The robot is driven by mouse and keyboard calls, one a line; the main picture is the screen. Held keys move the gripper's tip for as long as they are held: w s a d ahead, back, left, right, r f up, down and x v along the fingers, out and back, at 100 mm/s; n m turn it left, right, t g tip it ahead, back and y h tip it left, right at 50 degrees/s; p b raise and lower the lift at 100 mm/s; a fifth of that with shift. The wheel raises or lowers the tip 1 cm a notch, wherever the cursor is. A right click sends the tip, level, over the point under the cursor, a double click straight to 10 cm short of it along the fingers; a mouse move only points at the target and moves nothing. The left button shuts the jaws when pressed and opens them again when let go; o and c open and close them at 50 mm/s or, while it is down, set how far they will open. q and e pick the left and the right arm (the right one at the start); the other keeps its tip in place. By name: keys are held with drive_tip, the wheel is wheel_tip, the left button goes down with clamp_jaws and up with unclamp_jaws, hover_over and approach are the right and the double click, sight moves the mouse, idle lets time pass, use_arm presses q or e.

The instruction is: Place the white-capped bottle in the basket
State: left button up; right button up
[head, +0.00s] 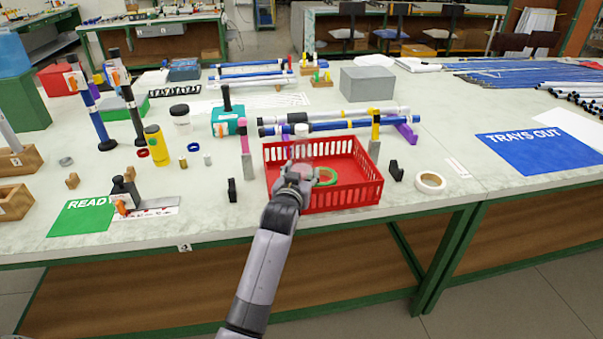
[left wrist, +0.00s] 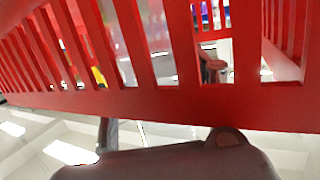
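The red basket (head: 345,194) stands near the table's front edge, and its slatted wall fills much of the left wrist view (left wrist: 150,103). My left gripper (head: 296,178) is at the basket's front left, over the front wall. A pale pinkish round shape (head: 304,168) shows by its fingertips; I cannot tell whether it is held. A small white cap-like top (head: 301,130) shows just behind the basket's back wall; what is under it is hidden. I cannot clearly identify the white-capped bottle. My right gripper is in neither view.
A green ring (head: 327,177) lies in the basket. A tape roll (head: 431,183) is to its right, and a black block (head: 232,190) to its left. Blue and white rods lie behind.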

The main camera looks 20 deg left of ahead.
use_arm(q)
drive_tip(key=o, duration=0.3)
drive_tip(key=shift+o, duration=0.2)
drive_tip(key=shift+r, duration=0.15)
drive_tip(key=v, duration=1.2)
